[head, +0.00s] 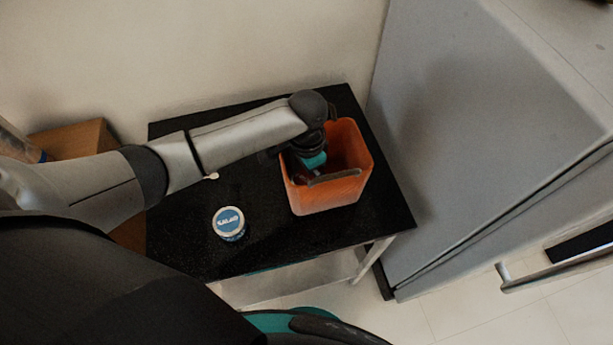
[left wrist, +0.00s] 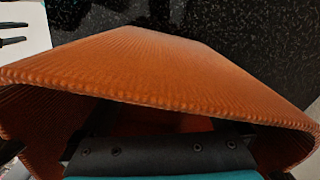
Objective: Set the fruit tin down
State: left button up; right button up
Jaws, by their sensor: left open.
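My left gripper (head: 318,178) reaches down into an orange square ribbed container (head: 333,196) on a black table. It is open; its fingertips are mostly hidden by the container. Something dark red shows inside beside the gripper, too hidden to identify as a fruit tin. In the left wrist view, the container's ribbed wall (left wrist: 150,65) fills the middle, and the dark gripper body shows below its rim. A small tin with a blue and white lid (head: 229,222) stands upright on the table, left of the container and apart from the gripper. My right gripper is out of view.
The black tabletop (head: 190,250) is clear around the small tin. A grey fridge (head: 470,130) stands close on the right, with a bar handle (head: 560,270). A brown wooden box (head: 75,140) is behind on the left, and a wall is at the back.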

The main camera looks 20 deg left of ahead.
aim_at(307, 178)
pick_arm(q)
notch_tip(307, 178, up, 11)
jog(key=p, duration=0.2)
dwell(0.6)
